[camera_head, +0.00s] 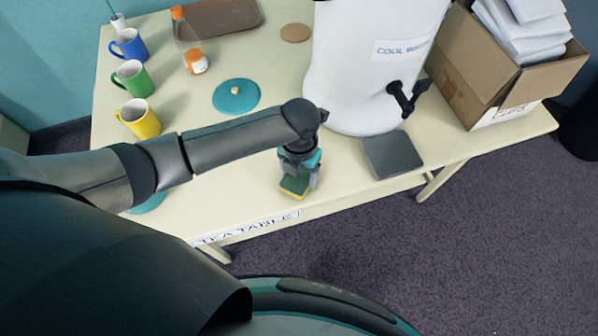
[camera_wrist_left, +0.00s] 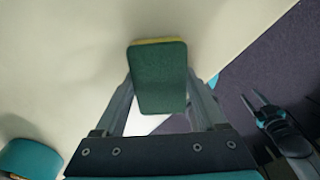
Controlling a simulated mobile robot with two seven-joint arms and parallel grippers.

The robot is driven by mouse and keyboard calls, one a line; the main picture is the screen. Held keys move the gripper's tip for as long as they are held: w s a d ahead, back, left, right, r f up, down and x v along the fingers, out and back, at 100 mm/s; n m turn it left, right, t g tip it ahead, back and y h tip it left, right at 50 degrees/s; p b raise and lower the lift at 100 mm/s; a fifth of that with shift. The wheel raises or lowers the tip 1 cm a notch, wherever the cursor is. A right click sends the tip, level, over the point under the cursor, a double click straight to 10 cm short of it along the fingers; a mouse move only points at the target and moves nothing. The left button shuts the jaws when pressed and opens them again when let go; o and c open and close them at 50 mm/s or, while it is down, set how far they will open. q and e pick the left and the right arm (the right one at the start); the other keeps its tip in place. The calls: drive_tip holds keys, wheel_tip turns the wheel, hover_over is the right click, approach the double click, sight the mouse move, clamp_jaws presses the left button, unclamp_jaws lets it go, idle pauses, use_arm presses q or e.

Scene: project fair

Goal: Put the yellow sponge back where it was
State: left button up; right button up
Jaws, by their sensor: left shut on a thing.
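The yellow sponge (camera_head: 293,187) has a green scouring side and a yellow layer. My left gripper (camera_head: 299,172) is shut on it, over the front part of the tea table (camera_head: 235,205). In the left wrist view the sponge (camera_wrist_left: 158,80) sits between the two fingers, green face toward the camera, with a yellow edge at its far end. I cannot tell whether it touches the table. My right gripper (camera_wrist_left: 251,98) shows at the right of the left wrist view, with its fingers apart and empty, over the carpet.
A white water dispenser (camera_head: 365,75) stands behind, with a dark grey tray (camera_head: 392,155) before it. A teal lid (camera_head: 236,96), a bottle (camera_head: 190,45), a cork coaster (camera_head: 296,32) and blue, green and yellow mugs (camera_head: 140,118) stand left. A cardboard box (camera_head: 490,75) is right.

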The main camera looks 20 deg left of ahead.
sight(300, 175)
use_arm(q)
drive_tip(key=o, duration=1.3)
drive_tip(key=shift+f, duration=0.1)
drive_tip(key=shift+c, duration=0.2)
wheel_tip(300, 175, up, 12)
drive_tip(key=p, duration=0.1)
drive_tip(key=shift+r, duration=0.2)
drive_tip(key=shift+f, duration=0.1)
